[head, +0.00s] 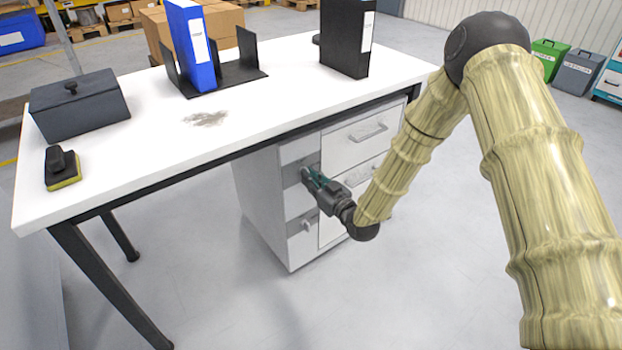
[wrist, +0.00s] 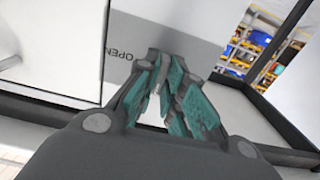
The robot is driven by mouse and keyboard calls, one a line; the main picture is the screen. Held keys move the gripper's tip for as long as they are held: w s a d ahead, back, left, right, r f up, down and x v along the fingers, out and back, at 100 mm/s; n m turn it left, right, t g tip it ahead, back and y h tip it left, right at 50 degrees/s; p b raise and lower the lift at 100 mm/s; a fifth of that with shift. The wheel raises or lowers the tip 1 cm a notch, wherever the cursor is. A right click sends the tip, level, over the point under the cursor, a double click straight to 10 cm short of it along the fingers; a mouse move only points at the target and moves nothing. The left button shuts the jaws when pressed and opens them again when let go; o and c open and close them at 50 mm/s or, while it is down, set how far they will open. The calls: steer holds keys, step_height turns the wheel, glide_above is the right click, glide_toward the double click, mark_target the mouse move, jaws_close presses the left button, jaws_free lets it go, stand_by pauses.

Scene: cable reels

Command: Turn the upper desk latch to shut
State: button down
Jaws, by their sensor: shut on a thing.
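The upper desk latch (head: 304,172) is on a grey plate on the narrow left strip of the drawer unit (head: 265,205), under the white desktop. My gripper (head: 313,180) is at this latch with its teal-padded fingers closed around it. The fingers hide most of the latch, so its exact angle cannot be told. In the wrist view, my gripper (wrist: 165,85) reaches to a grey plate (wrist: 125,50) marked OPEN, with the lettering turned over. A pale sliver shows between the pads.
A lower latch (head: 305,225) sits below on its own grey plate. Drawer handles (head: 368,132) stick out to the right. On the desktop (head: 270,115) are a dark box (head: 80,108), a brush (head: 62,168), a blue binder (head: 192,45) and a black binder (head: 345,40). Floor in front is clear.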

steer(key=c, duration=1.5)
jaws_free()
steer(key=shift+s+d, duration=0.1)
steer(key=v, duration=1.1)
steer(key=shift+s+d, duration=0.2)
steer(key=shift+s, duration=0.1)
